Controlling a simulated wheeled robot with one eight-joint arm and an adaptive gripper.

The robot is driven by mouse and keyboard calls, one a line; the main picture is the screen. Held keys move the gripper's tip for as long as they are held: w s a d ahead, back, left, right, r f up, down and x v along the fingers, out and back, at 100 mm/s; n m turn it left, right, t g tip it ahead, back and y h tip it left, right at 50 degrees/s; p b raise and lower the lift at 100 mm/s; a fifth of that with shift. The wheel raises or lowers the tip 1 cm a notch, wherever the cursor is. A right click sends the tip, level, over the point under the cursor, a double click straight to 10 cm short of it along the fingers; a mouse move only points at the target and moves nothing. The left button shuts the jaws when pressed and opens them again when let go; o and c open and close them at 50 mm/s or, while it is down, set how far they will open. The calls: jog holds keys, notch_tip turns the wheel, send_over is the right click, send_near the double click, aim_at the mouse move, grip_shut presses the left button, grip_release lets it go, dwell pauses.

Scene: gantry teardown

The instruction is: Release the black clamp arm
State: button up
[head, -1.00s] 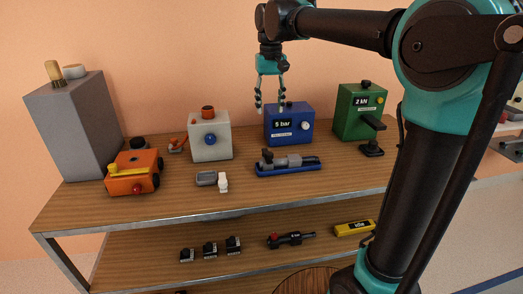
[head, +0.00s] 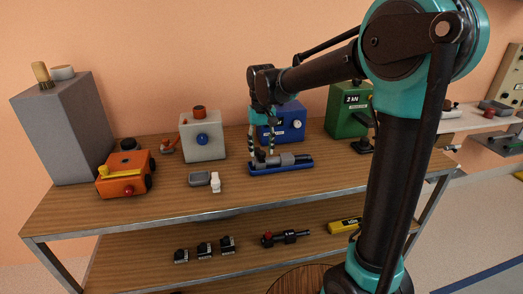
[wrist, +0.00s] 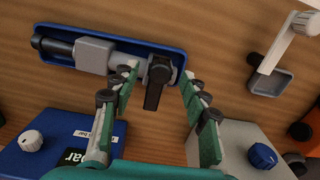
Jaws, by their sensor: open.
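The black clamp arm (wrist: 154,88) lies at one end of a grey vise-like fixture (wrist: 98,54) on a blue base (wrist: 60,27). In the head view the fixture (head: 286,160) stands on the top shelf, and the blue base (head: 285,171) shows under it. My gripper (wrist: 158,75) is open, pointing down over the clamp arm. Its fingers are on either side of the arm, with gaps visible in the wrist view. In the head view my gripper (head: 261,150) is low over the fixture's left end and partly hides the clamp arm.
A blue "5 bar" box (head: 290,125) stands close behind the fixture, and a pale box with a blue knob (head: 203,140) stands behind left. A green box (head: 345,122) is to the right. A grey tray (head: 199,179) and white part (head: 215,183) lie to the left.

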jog(key=shift+f, duration=0.45)
grip_shut()
